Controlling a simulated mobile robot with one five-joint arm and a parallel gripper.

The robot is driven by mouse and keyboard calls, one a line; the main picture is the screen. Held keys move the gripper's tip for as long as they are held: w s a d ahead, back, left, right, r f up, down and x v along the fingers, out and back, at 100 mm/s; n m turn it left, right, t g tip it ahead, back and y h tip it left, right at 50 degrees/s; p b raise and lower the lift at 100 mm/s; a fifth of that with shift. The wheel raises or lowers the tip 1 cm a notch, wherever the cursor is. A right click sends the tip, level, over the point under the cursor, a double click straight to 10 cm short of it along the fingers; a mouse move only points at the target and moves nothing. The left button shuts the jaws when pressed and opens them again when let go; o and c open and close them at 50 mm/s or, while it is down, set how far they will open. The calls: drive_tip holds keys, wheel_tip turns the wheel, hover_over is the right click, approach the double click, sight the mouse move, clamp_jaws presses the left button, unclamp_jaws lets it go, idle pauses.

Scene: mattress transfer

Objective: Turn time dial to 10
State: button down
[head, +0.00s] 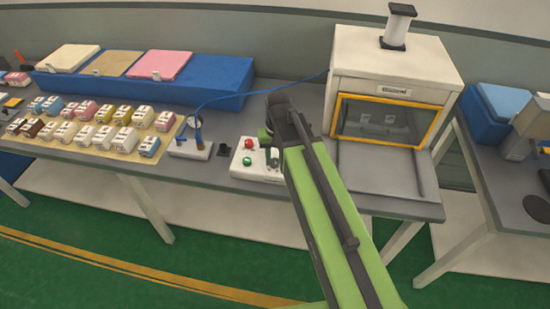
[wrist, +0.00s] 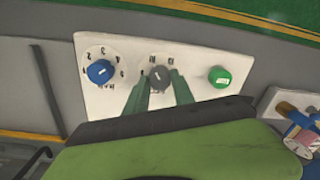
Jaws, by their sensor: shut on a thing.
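The white control panel (wrist: 120,100) fills the upper middle of the wrist view. It also shows on the bench in the head view (head: 240,172), partly behind my arm. My gripper (wrist: 161,78) is shut on the grey dial (wrist: 158,73), one green finger on each side of it. The grey dial has a pale pointer line; small marks show above it, too blurred to read surely. A blue dial (wrist: 100,72) with a numbered scale sits to its left. A green button (wrist: 219,76) sits to its right. The head view also shows a red button (head: 249,143).
A white press-like machine (head: 385,65) with a yellow-framed window stands right of the panel. A gauge device (head: 196,135) with a blue hose stands to its left. Several small boxes (head: 103,113) and a blue bin unit (head: 215,80) lie farther left.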

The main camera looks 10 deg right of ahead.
sight(277, 161)
idle(0.4)
drive_tip(key=shift+s, duration=0.1)
drive_tip(key=c, duration=1.1)
unclamp_jaws()
drive_tip(key=r+p, duration=1.7)
drive_tip(key=shift+d+r, duration=0.25)
drive_tip(key=shift+d, duration=0.1)
